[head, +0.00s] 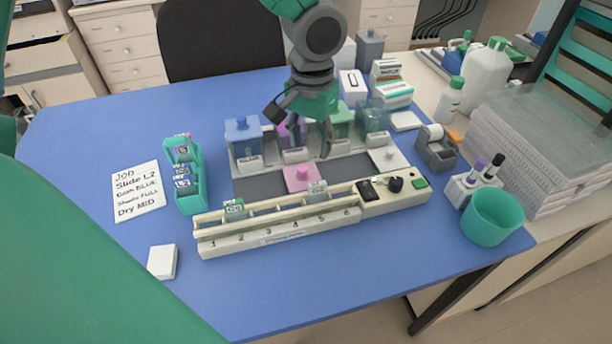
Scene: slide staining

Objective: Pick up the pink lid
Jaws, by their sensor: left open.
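The pink lid (302,178), a flat square with a small knob, lies on the dark grey strip of the staining tray, just behind the numbered rack. My left gripper (304,138) hangs above and behind it, over the row of jars, with its fingers apart and nothing visible between them. It is apart from the lid. The gripper partly hides a purple jar (286,133) behind it. My right gripper is not in view.
A blue jar (243,138) and green jars (373,117) stand beside the purple one. The long cream rack (275,240) lies in front of the lid. A teal slide holder (190,190) is at left, a green cup (491,217) at right.

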